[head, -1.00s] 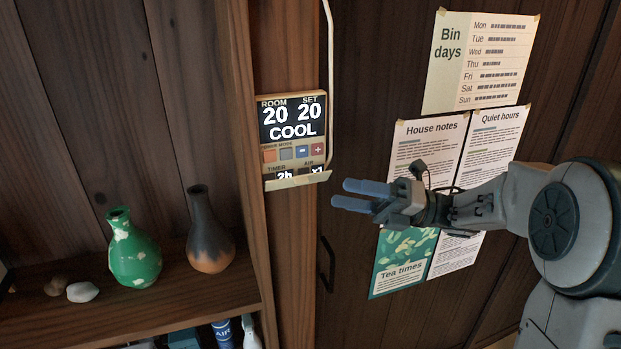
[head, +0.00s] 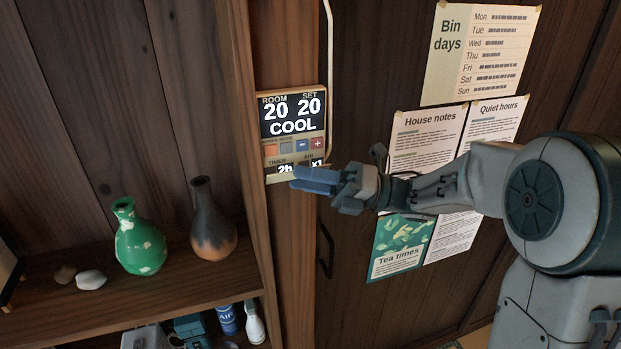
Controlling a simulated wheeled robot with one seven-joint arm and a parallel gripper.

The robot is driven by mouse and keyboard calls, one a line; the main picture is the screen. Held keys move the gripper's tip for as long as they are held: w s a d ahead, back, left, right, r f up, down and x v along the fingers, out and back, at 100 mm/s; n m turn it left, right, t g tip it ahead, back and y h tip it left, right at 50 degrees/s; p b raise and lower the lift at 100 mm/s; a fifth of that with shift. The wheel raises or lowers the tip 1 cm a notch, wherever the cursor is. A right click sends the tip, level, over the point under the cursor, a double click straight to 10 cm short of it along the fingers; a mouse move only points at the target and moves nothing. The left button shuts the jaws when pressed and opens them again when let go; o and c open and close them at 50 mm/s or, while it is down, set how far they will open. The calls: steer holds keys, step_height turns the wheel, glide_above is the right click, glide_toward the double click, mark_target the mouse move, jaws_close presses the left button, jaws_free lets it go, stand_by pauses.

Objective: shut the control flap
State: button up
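The control panel (head: 291,101) is on a wooden post, with a lit screen reading ROOM 20, SET 20, COOL and a row of small buttons. Its cream control flap (head: 277,179) is at the lower edge and hangs open, leaving the TIMER and AIR readouts in view. My gripper (head: 293,178) is at the flap's right part and hides much of it. Its blue fingers lie close together with nothing seen between them. I cannot tell whether they touch the flap.
A green vase (head: 140,238) and a dark vase (head: 213,222) stand on the shelf to the left, beside pale stones (head: 91,279). A pale cable runs down the panel's right side. Paper notices (head: 425,140) hang on the dark door, which has a handle (head: 326,250).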

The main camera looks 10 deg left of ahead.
steer(key=shift+d, duration=0.15)
steer(key=shift+m, duration=0.3)
steer(key=shift+b, duration=0.35)
steer(key=shift+w+a+r+m+t+h+b, duration=0.1)
steer(key=shift+m+t+h+b, duration=0.15)
steer(key=shift+m, duration=0.35)
steer(key=shift+w+a+r+m+t+h+b, duration=0.1)
steer(key=shift+m+t, duration=0.25)
steer(key=shift+m, duration=0.25)
steer(key=shift+w+a+r+m+h, duration=0.1)
steer(key=shift+r+m+h, duration=0.15)
steer(key=shift+m, duration=0.5)
steer(key=shift+r+m+h, duration=0.1)
steer(key=shift+m+h, duration=0.1)
steer(key=shift+m, duration=0.55)
